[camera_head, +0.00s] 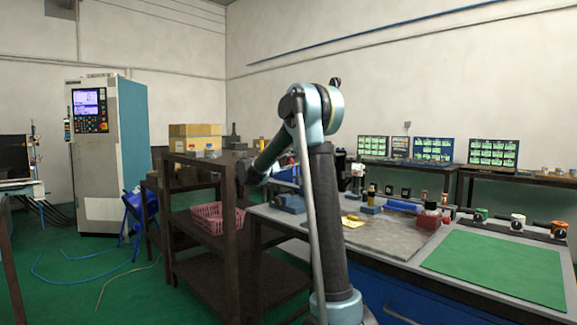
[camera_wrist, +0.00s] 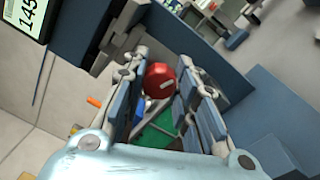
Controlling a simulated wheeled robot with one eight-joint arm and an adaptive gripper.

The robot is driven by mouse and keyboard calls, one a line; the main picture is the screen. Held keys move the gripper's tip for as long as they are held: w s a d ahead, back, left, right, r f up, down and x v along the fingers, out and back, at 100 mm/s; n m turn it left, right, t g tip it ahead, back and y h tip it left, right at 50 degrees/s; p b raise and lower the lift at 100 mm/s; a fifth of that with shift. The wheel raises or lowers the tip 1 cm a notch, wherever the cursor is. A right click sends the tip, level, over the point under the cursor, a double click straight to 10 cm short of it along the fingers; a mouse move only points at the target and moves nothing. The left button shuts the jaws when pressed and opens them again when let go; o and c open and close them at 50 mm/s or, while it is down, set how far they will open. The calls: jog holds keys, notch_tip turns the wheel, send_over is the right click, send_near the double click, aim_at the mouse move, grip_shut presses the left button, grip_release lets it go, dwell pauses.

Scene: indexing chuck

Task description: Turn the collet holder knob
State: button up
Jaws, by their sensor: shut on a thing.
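A red round knob (camera_wrist: 160,80) with a pale mark on its face shows in the middle of the wrist view. My gripper (camera_wrist: 161,88) has its fingers on the left and right of the knob and is shut on it. The finger pads hide the knob's sides and its mount. In the head view my arm stands in front of the workbench, and my gripper and the knob cannot be made out behind it.
The workbench has a grey plate (camera_head: 395,238) and a green mat (camera_head: 497,266). A red block (camera_head: 428,223) and several small tools stand along its back. A dark shelf with a pink basket (camera_head: 210,220) is left of my arm. Blue-grey slabs (camera_wrist: 275,110) flank my gripper in the wrist view.

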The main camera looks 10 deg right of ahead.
jog(key=n, duration=0.4)
jog(key=shift+f+n, duration=0.15)
jog(key=shift+n, duration=0.25)
jog(key=shift+c, duration=0.2)
jog(key=n, duration=0.4)
jog(key=shift+n, duration=0.3)
jog(key=n, duration=0.4)
jog(key=shift+n, duration=0.3)
jog(key=shift+n+y, duration=0.3)
jog(key=shift+n, duration=1.9)
jog(key=o, duration=1.1)
